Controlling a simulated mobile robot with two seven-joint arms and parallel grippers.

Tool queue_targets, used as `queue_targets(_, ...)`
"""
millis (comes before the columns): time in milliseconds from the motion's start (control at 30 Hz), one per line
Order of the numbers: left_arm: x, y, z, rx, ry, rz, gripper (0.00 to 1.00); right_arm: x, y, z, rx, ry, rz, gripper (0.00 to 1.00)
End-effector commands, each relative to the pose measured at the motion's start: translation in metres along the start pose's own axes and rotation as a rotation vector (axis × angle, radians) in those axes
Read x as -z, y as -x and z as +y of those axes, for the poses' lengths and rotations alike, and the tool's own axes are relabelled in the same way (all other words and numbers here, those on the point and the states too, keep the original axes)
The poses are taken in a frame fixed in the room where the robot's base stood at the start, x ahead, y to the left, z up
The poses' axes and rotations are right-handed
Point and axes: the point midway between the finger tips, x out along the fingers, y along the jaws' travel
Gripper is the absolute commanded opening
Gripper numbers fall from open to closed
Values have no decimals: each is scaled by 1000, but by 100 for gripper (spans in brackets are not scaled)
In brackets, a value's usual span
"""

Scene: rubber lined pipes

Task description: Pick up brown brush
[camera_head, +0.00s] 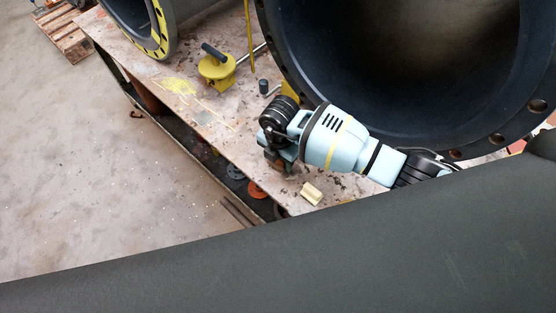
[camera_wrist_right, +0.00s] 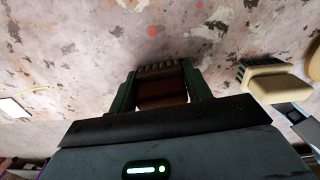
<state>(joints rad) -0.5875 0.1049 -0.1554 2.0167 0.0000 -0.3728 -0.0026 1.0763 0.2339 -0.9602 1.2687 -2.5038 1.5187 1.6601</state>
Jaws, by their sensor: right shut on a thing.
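The brown brush (camera_wrist_right: 162,92) is between the green fingers of my right gripper (camera_wrist_right: 162,88) in the right wrist view, with dark bristles showing at its far edge. The gripper is shut on it, close over the stained tabletop. I cannot tell whether the brush still touches the table. In the head view my right gripper (camera_head: 276,160) is low over the table near its front edge, and the wrist mostly hides the brush. My left gripper is not in view.
The worktable (camera_head: 215,125) holds a large dark pipe (camera_head: 400,60), a smaller yellow-rimmed pipe (camera_head: 160,30) and a yellow tool (camera_head: 216,69). A dark surface (camera_head: 300,255) blocks the lower head view.

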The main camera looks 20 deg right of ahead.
Motion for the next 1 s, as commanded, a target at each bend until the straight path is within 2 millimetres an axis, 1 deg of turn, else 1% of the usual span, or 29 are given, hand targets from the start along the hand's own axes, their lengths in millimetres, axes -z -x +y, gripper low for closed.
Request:
queue_targets(33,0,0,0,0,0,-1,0,0,0,0,0,0,0,27)
queue_targets(67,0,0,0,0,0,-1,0,0,0,0,0,0,0,24)
queue_targets(300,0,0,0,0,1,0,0,0,2,0,-1,0,0,24)
queue_targets(367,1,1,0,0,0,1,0,0,5,1,-2,0,-1,24)
queue_targets(467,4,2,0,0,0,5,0,-1,16,1,-4,-1,-1,24)
queue_targets(567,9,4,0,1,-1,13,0,-2,35,1,-6,0,-4,24)
queue_targets(800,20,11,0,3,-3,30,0,-2,96,2,-8,1,-5,24)
queue_targets(1000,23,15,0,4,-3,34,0,-1,141,1,-5,0,-3,24)
